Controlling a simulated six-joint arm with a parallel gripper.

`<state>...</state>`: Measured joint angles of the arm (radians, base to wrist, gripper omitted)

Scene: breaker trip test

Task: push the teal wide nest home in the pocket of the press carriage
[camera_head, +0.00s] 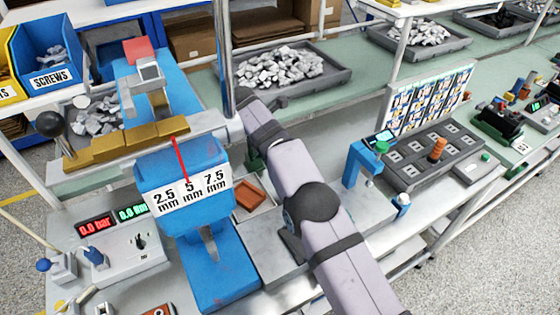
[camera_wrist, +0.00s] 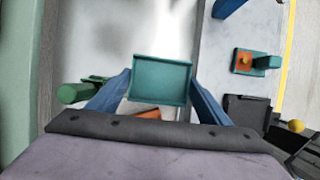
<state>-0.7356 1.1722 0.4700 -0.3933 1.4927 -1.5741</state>
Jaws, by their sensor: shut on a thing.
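The teal wide nest (camera_wrist: 161,80) is a shallow rectangular tray with a raised rim. In the wrist view it sits between the blue fingers of my gripper (camera_wrist: 161,78), which is shut on it. It appears roughly level, above a blurred grey surface; I cannot tell whether it touches anything below. In the head view my arm and the blue press (camera_head: 185,165) hide my fingertips and the nest. I cannot make out the press carriage's pocket in either view.
An orange-brown piece (camera_head: 249,195) lies beside the press; an orange piece (camera_wrist: 147,114) shows below the nest. A green handle (camera_wrist: 75,93) is left of the fingers. A blue post fixture (camera_head: 362,160) and a grey panel (camera_head: 425,155) stand to the right.

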